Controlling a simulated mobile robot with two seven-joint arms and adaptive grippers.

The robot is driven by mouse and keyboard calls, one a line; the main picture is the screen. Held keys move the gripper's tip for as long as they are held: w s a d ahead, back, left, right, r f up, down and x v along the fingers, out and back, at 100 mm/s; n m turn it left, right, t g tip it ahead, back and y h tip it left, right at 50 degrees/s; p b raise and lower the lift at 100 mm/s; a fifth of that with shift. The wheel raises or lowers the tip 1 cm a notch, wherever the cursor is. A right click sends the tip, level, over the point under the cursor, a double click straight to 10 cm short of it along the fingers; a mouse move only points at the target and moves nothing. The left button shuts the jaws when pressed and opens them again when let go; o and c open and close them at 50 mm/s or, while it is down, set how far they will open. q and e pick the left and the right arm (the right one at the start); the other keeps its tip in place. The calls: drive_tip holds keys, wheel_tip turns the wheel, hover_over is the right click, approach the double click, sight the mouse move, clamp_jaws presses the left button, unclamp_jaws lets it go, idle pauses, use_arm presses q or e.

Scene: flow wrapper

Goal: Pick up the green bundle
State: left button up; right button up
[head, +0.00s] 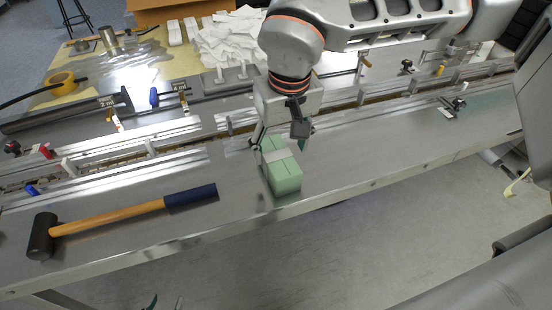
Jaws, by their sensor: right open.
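The green bundle (284,182) lies on the metal table near its front edge, with a pale band (277,156) across it. My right gripper (280,147) reaches down from the top over the bundle's far end. Its jaws are open, with one finger on the left side of the bundle and one on the right. I cannot tell whether the fingers touch it. Only small tips of my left gripper (164,302) show at the bottom edge, below the table front, and its jaw state is unclear.
A mallet (120,212) lies on the table to the left of the bundle. Metal rails (180,133) with small coloured knobs run behind it. White packets (228,40) and a yellow tape roll (62,80) lie farther back. The table front right of the bundle is clear.

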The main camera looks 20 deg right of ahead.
sight(279, 156)
drive_tip(key=f, duration=0.4)
drive_tip(key=w+f, duration=0.1)
drive_tip(key=f, duration=0.1)
drive_tip(key=shift+a, duration=0.2)
drive_tip(key=shift+r, duration=0.1)
drive_tip(key=c, duration=1.2)
